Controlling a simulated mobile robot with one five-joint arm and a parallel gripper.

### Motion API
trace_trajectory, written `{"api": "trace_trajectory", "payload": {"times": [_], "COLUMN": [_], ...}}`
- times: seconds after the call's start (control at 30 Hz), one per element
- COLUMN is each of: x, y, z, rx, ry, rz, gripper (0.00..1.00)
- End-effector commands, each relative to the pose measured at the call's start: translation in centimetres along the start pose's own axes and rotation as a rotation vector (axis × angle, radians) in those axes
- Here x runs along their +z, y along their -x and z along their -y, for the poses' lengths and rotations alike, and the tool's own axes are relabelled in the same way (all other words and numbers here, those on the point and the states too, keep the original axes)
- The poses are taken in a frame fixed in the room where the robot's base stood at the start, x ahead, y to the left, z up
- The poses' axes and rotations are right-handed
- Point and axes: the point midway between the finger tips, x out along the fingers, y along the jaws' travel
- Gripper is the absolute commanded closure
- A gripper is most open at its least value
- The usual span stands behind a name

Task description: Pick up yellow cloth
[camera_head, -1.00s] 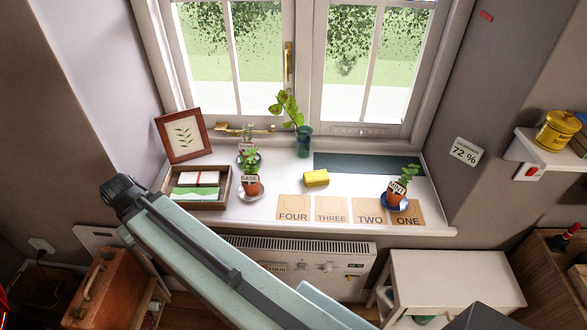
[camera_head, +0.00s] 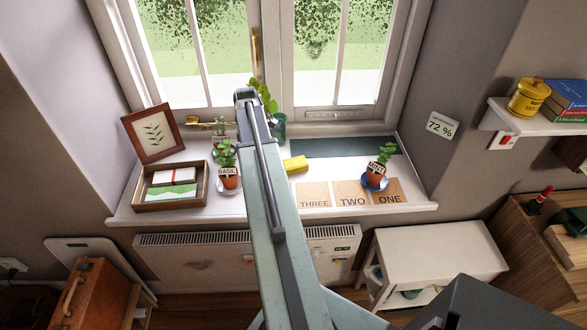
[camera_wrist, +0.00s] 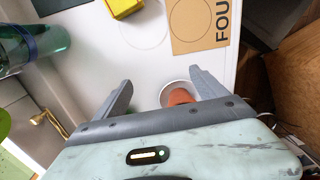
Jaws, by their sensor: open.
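The yellow cloth (camera_head: 295,164) looks like a small folded block. It lies on the white windowsill, just right of my arm in the head view. In the wrist view it shows partly at the top edge (camera_wrist: 122,7), ahead of the fingertips and a little to the left. My gripper (camera_wrist: 160,79) is open, and its fingers are apart from the cloth. A terracotta pot (camera_wrist: 180,97) on a white saucer shows low between the fingers, partly hidden by the gripper body. The fingers are not clear in the head view.
The BASIL pot (camera_head: 229,178) stands left of my arm, and the MINT pot (camera_head: 376,174) stands right. A green glass vase (camera_wrist: 38,42) is left of the gripper. A wooden tray (camera_head: 143,197) and a framed leaf picture (camera_head: 153,133) are farther left.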

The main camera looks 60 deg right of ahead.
Motion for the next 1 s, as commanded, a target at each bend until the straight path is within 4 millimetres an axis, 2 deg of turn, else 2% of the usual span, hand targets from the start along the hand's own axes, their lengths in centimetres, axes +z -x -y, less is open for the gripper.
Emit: {"api": "trace_trajectory", "payload": {"times": [0.03,0.1,0.2,0.23,0.33,0.47,0.63,0.83,1.0], "x": [4.2,8.7,12.7,13.5,14.4,14.4,14.3,14.3,14.4], "y": [-0.3,-0.4,-0.5,-0.5,-0.5,-1.1,-3.4,-3.6,-6.3], "z": [-1.9,-3.1,-3.8,-3.8,-3.9,-3.8,-3.9,-3.9,-4.1], "rx": [0.000,0.000,0.000,0.000,0.000,0.000,0.000,0.000,0.000], "ry": [0.035,0.101,0.164,0.175,0.196,0.199,0.199,0.199,0.199], "rz": [0.000,-0.001,-0.001,-0.001,-0.001,0.000,0.000,0.000,0.000], "gripper": [0.18,0.18,0.18,0.18,0.18,0.18,0.18,0.18,0.18]}}
